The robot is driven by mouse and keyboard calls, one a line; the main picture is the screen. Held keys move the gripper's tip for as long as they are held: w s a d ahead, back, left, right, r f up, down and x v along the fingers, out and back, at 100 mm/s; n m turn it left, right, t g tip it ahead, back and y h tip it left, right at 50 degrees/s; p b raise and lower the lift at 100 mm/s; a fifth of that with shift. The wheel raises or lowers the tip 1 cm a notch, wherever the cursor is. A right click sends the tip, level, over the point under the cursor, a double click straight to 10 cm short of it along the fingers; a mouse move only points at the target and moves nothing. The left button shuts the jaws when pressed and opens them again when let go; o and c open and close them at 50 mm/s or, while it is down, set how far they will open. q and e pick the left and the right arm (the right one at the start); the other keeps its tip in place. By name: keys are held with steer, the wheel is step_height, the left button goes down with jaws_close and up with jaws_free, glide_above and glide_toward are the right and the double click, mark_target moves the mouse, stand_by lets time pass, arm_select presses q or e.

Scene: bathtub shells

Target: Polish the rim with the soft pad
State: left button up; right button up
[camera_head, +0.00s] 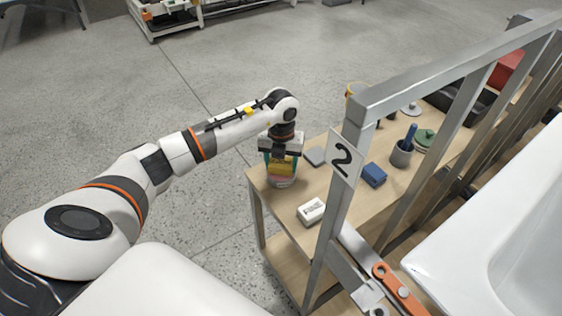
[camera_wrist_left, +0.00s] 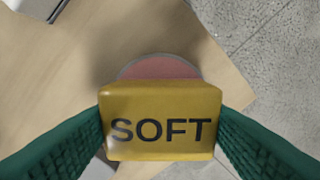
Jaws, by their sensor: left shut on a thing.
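The yellow soft pad (camera_head: 282,166) is held in my left gripper (camera_head: 281,160) over the near left corner of the wooden table. In the left wrist view the pad (camera_wrist_left: 160,122) reads "SOFT" and sits between both green fingers (camera_wrist_left: 160,135). A round dish with a pink inside (camera_wrist_left: 160,68) shows just beyond the pad, and its side (camera_head: 283,182) shows below the pad in the head view. I cannot tell whether pad and dish touch. The white bathtub shell, with its rim (camera_head: 440,252), is at the right, apart from the gripper. My right gripper is not in view.
A metal frame (camera_head: 450,75) with a "2" sign (camera_head: 343,158) stands between gripper and tub. Floor at left is clear.

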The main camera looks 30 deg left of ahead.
mark_target(281, 162)
arm_select(q)
steer(key=shift+r+p, duration=2.75)
steer(key=shift+r, duration=0.75)
